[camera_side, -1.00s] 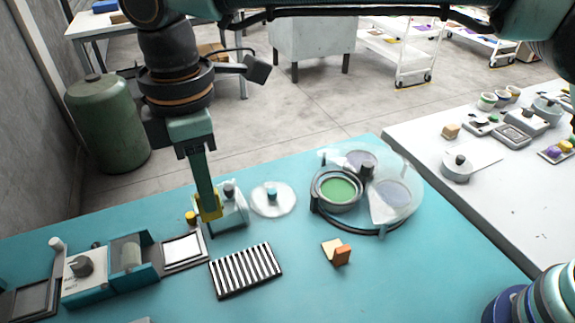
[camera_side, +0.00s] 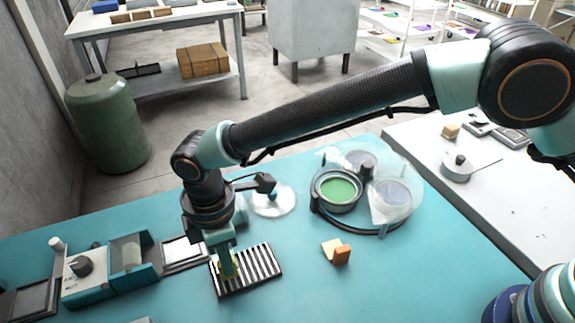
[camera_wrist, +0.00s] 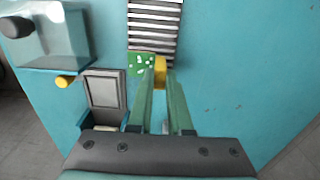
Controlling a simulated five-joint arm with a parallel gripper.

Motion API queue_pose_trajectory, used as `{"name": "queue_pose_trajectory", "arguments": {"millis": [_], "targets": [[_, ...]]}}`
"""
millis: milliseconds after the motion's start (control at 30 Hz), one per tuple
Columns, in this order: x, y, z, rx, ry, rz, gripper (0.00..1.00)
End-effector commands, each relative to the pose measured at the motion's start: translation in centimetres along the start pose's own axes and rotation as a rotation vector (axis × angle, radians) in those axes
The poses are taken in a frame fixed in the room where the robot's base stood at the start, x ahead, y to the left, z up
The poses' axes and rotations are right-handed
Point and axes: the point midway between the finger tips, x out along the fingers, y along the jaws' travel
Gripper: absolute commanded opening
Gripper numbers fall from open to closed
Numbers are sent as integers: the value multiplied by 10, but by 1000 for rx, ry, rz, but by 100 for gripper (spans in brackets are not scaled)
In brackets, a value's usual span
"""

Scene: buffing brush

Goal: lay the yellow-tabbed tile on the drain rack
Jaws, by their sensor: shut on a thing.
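The tile (camera_wrist: 140,66) is green with white specks in the wrist view. Its yellow tab (camera_wrist: 160,67) sits between the fingertips of my gripper (camera_wrist: 161,76), which is shut on it. The drain rack (camera_wrist: 155,22) is a black-and-white striped rectangle, and the tile overlaps one end of it in this view. In the side view my gripper (camera_side: 228,268) points down at the left part of the rack (camera_side: 260,266). The tile is mostly hidden there behind the fingers. I cannot tell whether it touches the slats.
A framed pale pad (camera_side: 183,252) lies left of the rack, beside a teal device with a clear roller cover (camera_side: 133,257). An orange-and-cream block (camera_side: 340,252) and a round station with a green dish (camera_side: 340,188) stand to the right. The teal table between is clear.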

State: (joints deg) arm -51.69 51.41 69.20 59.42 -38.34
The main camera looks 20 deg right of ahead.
Motion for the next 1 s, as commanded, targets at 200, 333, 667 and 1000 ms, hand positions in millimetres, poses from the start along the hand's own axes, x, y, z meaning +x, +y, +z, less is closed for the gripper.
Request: {"name": "queue_pose_trajectory", "arguments": {"millis": [200,333,667,1000], "targets": [[11,0,0,0,1,1,0],[11,0,0,0,1,1,0],[14,0,0,0,1,1,47],[3,0,0,0,2,2,47]]}}
